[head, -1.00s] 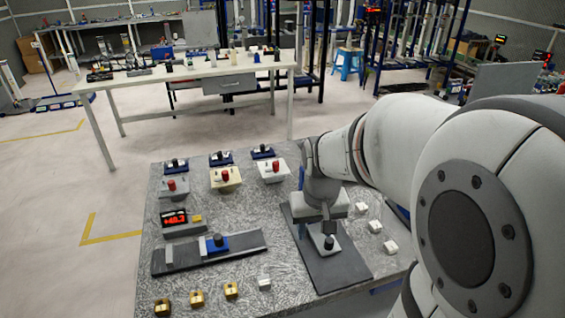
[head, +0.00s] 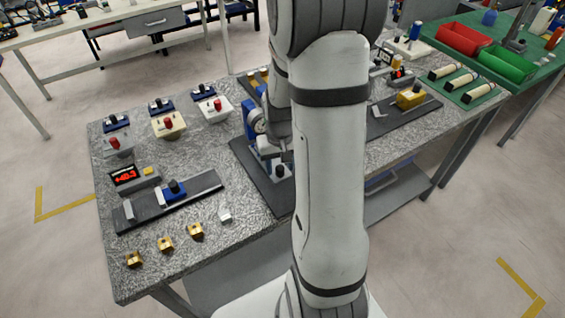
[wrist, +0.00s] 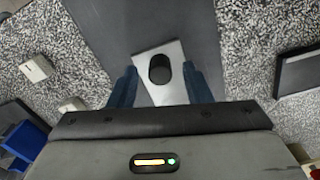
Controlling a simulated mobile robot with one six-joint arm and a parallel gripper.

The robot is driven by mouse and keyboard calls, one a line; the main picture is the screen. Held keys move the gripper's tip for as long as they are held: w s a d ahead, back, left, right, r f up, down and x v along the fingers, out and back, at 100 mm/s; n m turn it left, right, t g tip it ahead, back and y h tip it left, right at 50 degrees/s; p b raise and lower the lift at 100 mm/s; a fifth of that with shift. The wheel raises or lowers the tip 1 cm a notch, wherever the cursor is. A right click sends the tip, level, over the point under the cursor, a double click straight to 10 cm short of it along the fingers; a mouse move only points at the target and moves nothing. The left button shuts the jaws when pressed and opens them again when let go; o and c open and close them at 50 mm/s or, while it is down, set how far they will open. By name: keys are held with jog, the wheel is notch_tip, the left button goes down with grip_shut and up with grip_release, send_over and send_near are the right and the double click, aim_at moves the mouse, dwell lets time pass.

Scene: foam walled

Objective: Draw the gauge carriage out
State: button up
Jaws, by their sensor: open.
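The gauge carriage is a light metal block with a black knob (wrist: 160,69); it sits on a long dark base plate (wrist: 140,20). In the head view its knob (head: 280,171) shows near the front of the dark plate (head: 262,184). A blue stand with a round dial (head: 254,119) is behind it, partly hidden by my arm. My gripper (wrist: 160,84) is open, its two blue fingers on either side of the carriage with the knob between them. Gaps show beside the knob; whether the fingers touch the block I cannot tell.
Left of the plate are a slide with a blue carriage (head: 174,191), a red display (head: 124,176) and several brass blocks. Right of my arm is another dark rail with a yellow block (head: 410,98). A green table with red and green bins (head: 463,39) adjoins.

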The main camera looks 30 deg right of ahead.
jog(key=shift+f, duration=0.2)
jog(key=shift+c, duration=0.3)
grip_shut()
